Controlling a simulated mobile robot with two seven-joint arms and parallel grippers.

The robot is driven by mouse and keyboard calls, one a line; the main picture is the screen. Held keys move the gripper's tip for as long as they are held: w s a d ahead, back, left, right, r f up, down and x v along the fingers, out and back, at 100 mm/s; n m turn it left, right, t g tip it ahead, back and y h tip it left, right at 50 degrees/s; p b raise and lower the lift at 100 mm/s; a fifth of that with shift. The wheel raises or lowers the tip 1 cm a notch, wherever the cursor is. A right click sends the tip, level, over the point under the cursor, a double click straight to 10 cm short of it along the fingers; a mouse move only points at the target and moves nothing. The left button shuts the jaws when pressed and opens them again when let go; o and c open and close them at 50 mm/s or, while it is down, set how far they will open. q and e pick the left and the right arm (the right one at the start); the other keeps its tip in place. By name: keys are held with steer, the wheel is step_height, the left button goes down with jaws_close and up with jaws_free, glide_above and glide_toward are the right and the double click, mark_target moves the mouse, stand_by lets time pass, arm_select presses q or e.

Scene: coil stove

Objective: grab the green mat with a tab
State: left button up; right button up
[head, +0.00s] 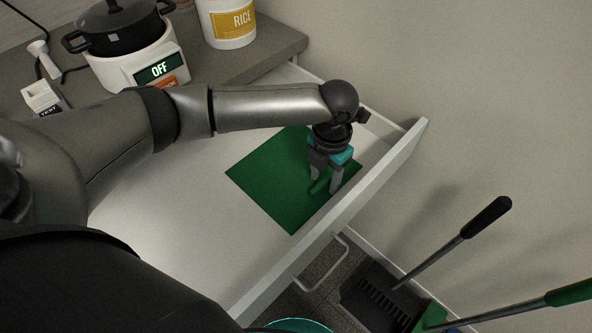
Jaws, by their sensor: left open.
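The green mat (267,182) lies flat on the floor of an open white drawer, near its front panel. Its tab (319,187) shows as a lighter green piece between and below my left gripper's fingers. My left gripper (322,192) points down over the right part of the mat, its fingers apart around the tab. I cannot tell whether the fingertips touch the mat. My left arm crosses above the drawer and hides part of it. My right gripper is not in view.
The white drawer's front panel (352,197) rises close beside the gripper. A counter (212,70) behind holds a black pot (121,30) on a white stove reading OFF and a RICE container (229,22). A dustpan (383,296) and a green-handled tool (567,293) stand at lower right.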

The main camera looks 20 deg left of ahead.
arm_select(q)
jaws_close()
stand_by(0.3)
stand_by(0.3)
